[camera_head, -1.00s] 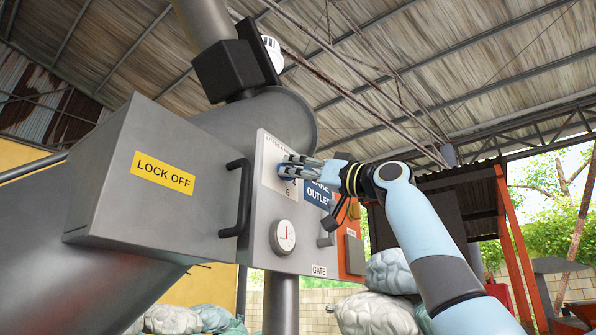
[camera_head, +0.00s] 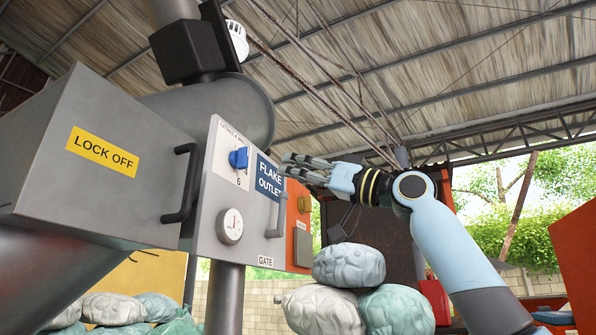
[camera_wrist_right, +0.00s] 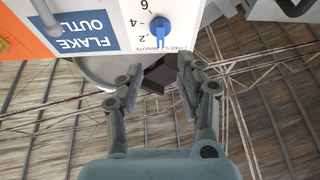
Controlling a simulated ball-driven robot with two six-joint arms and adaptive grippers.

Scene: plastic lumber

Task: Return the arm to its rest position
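My right gripper (camera_head: 290,166) is in front of the machine panel, to the right of a blue knob (camera_head: 239,158) and apart from it. In the right wrist view my right gripper (camera_wrist_right: 158,78) has its two fingers spread with nothing between them. The blue knob (camera_wrist_right: 159,29) sits on a white numbered dial beyond the fingertips. My right arm (camera_head: 447,240) reaches in from the lower right and is bent at the wrist. My left gripper is not in view.
A grey LOCK OFF box (camera_head: 60,190) with a black handle (camera_head: 182,183) stands left. Stuffed sacks (camera_head: 348,265) lie below my arm.

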